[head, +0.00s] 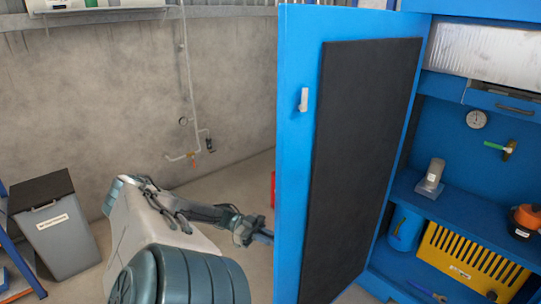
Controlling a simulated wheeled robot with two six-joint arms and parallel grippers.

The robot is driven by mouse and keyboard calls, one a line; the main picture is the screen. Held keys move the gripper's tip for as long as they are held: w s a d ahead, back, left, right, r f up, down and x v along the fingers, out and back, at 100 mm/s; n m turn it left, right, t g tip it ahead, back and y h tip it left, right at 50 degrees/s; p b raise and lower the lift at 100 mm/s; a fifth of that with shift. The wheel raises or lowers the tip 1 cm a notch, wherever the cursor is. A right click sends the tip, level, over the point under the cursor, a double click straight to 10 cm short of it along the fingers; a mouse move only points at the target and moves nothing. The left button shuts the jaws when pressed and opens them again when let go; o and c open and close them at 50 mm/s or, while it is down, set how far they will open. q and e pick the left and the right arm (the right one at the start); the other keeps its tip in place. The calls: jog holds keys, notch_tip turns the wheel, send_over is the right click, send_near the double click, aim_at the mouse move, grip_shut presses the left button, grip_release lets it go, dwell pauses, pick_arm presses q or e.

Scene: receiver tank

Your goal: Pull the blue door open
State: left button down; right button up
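The blue door (296,160) stands wide open in the middle of the head view. Its inner face, with a black panel (365,160) and a small white latch piece (304,99), is turned toward me. The blue cabinet (470,135) it belongs to is open at the right. My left gripper (262,236) is just left of the door's free edge, low down. My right gripper is not in view.
Inside the cabinet are a gauge (476,119), a green-handled valve (497,147), a grey fitting (431,177) and a yellow slotted guard (470,262). A grey bin (58,235) stands at the left. Wall pipes (190,90) run behind. Some floor between bin and door is clear.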

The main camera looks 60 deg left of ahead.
pick_arm(q)
jog(key=c, duration=1.8)
grip_release()
jog(key=shift+w+a+r, duration=0.15)
jog(key=shift+w+r, duration=0.1)
jog(key=shift+w, duration=0.2)
jog(key=o, duration=0.3)
jog(key=shift+w+f, duration=0.15)
jog(key=shift+w, duration=0.1)
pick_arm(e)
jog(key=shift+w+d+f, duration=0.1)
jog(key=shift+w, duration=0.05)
pick_arm(q)
jog(key=shift+s+f, duration=0.1)
jog(key=shift+f, duration=0.1)
jog(key=b+v, duration=0.2)
jog(key=v, duration=0.8)
jog(key=shift+s+a, duration=0.25)
jog(key=shift+s, duration=0.05)
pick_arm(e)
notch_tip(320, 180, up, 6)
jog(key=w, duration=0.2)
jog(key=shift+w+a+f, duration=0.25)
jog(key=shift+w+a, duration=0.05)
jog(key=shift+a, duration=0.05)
